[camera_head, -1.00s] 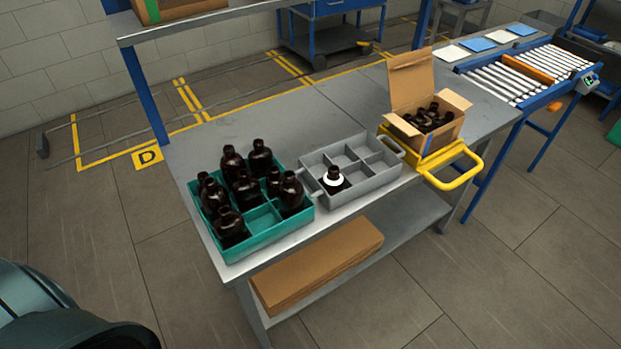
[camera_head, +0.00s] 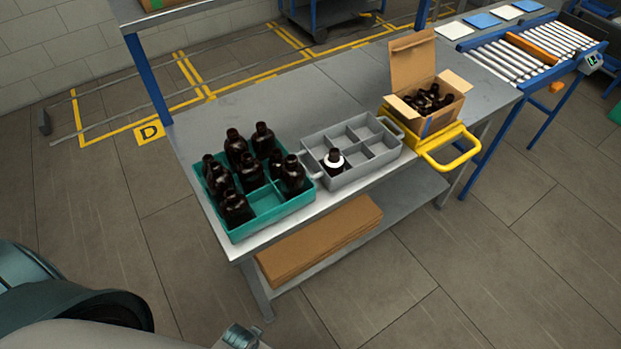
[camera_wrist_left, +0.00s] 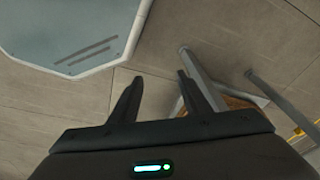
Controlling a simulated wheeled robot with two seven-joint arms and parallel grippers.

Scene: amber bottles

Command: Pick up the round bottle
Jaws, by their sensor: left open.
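Several dark amber bottles (camera_head: 236,148) stand in a teal crate (camera_head: 268,225) at the left of the table in the head view. They differ in size; I cannot tell for sure which one is the round bottle. One amber bottle (camera_head: 334,155) with a white ring around it stands in the front left compartment of a grey divided crate (camera_head: 372,172). My left gripper (camera_wrist_left: 157,92) is open and empty in the left wrist view, over the floor and away from the bottles. My right gripper is not in view.
A cardboard box (camera_head: 438,118) with dark bottles sits in a yellow-handled tray (camera_head: 452,160) at the right. Flat cardboard (camera_head: 320,240) lies on the lower shelf. The tabletop (camera_head: 290,105) behind the crates is clear. A blue post (camera_head: 148,80) rises at the table's back left.

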